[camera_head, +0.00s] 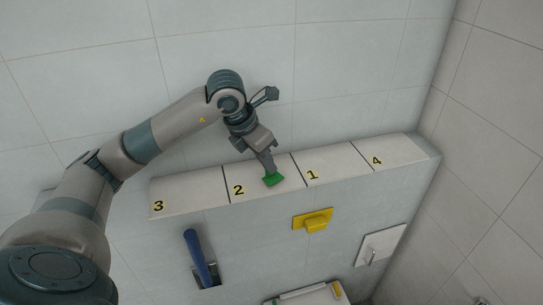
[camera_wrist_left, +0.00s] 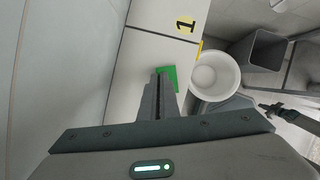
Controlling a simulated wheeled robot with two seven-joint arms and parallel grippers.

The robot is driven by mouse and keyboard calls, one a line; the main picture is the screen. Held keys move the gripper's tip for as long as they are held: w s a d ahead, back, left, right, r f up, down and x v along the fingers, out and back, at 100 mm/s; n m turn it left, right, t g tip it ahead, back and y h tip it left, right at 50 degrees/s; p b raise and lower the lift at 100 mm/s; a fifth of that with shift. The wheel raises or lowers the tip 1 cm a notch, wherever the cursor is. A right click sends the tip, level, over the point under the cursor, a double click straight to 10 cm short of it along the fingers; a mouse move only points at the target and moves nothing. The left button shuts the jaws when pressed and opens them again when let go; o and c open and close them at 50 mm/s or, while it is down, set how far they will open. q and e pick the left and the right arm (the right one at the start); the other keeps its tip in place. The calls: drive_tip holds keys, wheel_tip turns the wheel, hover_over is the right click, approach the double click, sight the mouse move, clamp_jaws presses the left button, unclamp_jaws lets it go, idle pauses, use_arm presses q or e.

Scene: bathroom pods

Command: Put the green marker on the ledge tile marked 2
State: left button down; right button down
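The green marker (camera_head: 273,180) is at the front part of the ledge tile marked 2 (camera_head: 240,201), near its boundary with tile 1. My left gripper (camera_head: 269,169) is above that tile, fingers pointing down with their tips at the marker. In the left wrist view the fingers (camera_wrist_left: 161,86) are close together, and the green marker (camera_wrist_left: 170,76) shows around their tips, partly hidden by them. The gripper looks shut on it. Whether the marker's underside touches the tile is hidden. A dark jointed part at the right of the wrist view may be my right gripper (camera_wrist_left: 275,110); its fingers are unclear.
Tiles 3 (camera_head: 180,196), 1 (camera_head: 332,165) and 4 (camera_head: 390,152) are bare. Below the ledge are a yellow wall fitting (camera_head: 313,220), a blue handle (camera_head: 198,256) and a white panel (camera_head: 380,246). A white bowl (camera_wrist_left: 214,75) and a grey bin (camera_wrist_left: 265,50) stand lower.

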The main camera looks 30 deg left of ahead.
use_arm(q)
drive_tip(key=shift+f, duration=0.3)
drive_tip(key=shift+f, duration=0.15)
drive_tip(key=c, duration=2)
unclamp_jaws()
